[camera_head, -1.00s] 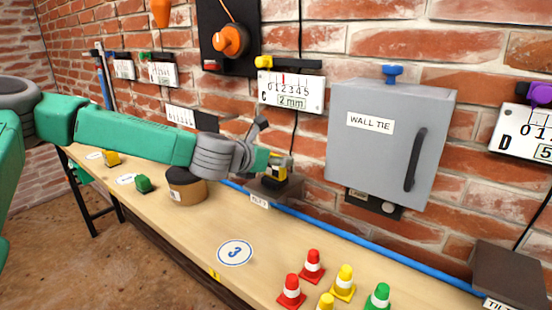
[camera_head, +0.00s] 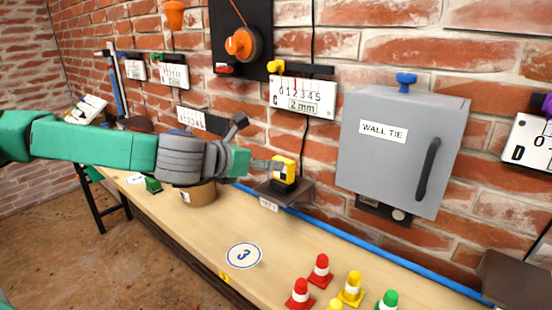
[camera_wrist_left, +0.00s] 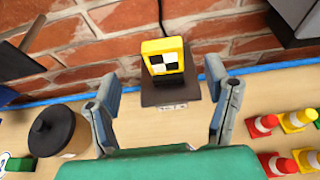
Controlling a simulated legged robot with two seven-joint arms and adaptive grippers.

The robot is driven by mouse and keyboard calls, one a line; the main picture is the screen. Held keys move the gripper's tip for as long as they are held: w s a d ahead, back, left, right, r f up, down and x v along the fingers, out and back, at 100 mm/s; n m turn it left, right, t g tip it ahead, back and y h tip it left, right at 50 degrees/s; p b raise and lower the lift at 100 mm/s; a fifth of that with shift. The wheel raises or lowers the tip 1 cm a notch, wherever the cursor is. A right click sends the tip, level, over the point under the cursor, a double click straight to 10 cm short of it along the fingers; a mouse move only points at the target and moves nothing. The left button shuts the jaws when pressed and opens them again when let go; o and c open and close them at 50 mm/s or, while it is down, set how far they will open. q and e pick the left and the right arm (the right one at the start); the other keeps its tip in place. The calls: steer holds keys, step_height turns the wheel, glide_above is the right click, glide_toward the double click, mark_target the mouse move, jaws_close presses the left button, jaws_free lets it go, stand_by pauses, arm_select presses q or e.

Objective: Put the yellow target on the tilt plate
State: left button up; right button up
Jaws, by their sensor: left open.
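The yellow target (camera_head: 284,172), a small yellow block with a black-and-white checker face, stands upright on a dark plate (camera_head: 299,194) by the wall. The plate has a white label too small to read surely. In the left wrist view the target (camera_wrist_left: 163,57) stands toward the back of the plate (camera_wrist_left: 175,97). My left gripper (camera_head: 259,144) is to the left of the target in the head view. In its wrist view, its fingers (camera_wrist_left: 163,84) are spread wide, empty, with the target beyond and between them. My right gripper is not in view.
A grey WALL TIE cabinet (camera_head: 401,150) hangs right of the plate. A round brown tub with a dark lid (camera_wrist_left: 60,134) stands left. Red, yellow and green cones (camera_head: 321,271) stand at the front right. A second dark plate (camera_head: 512,277) is at far right. Mid-bench around the 3 disc is clear.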

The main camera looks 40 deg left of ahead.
arm_select(q)
steer(key=shift+v, duration=1.45)
steer(key=shift+a+f, duration=0.1)
